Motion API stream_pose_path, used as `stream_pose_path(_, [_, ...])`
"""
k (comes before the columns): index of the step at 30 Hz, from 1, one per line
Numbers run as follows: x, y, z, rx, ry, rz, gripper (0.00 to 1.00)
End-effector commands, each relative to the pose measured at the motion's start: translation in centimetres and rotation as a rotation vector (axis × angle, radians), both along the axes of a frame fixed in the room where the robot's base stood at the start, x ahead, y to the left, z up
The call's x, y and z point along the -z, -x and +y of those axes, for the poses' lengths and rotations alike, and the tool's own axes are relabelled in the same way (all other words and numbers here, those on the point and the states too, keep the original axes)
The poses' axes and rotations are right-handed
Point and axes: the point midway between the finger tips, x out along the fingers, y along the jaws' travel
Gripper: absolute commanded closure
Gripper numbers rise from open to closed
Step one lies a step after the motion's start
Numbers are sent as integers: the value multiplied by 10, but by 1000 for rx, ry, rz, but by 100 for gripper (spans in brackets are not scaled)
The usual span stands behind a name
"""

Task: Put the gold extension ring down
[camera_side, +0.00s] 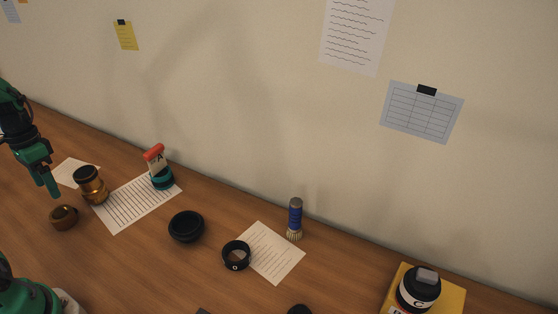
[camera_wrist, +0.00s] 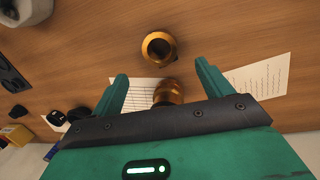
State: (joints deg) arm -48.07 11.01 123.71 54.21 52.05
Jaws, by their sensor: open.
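The gold extension ring (camera_side: 64,218) is a short, hollow brown-gold ring standing on the wooden table at the left in the side view. In the wrist view the ring (camera_wrist: 159,48) shows its dark opening, beyond the fingertips and clear of both. My gripper (camera_side: 48,188) is open and empty, above the table near the ring. In the wrist view my gripper (camera_wrist: 161,70) has its two green fingers spread wide. A taller gold lens barrel (camera_side: 92,190) with a dark top stands close behind the ring; it also shows between the fingers in the wrist view (camera_wrist: 168,92).
A lined sheet (camera_side: 130,205) lies beside the barrel, with a teal ring (camera_side: 163,181) and a red-topped item on it. A black bowl-like part (camera_side: 186,227), a black ring (camera_side: 236,262), a blue brush (camera_side: 295,216) and a black jar (camera_side: 418,292) stand farther right.

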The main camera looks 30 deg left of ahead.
Motion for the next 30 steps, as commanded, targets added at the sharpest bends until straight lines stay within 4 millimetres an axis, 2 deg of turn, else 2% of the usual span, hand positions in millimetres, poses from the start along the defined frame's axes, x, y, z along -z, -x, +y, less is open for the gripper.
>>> stream_pose_path(3, [-17, -2, 2, 0, -2, -2, 22])
stream_pose_path(9, [-31, -3, 4, 0, 0, 0, 22])
stream_pose_path(30, [-35, -4, 2, 0, -2, -1, 22])
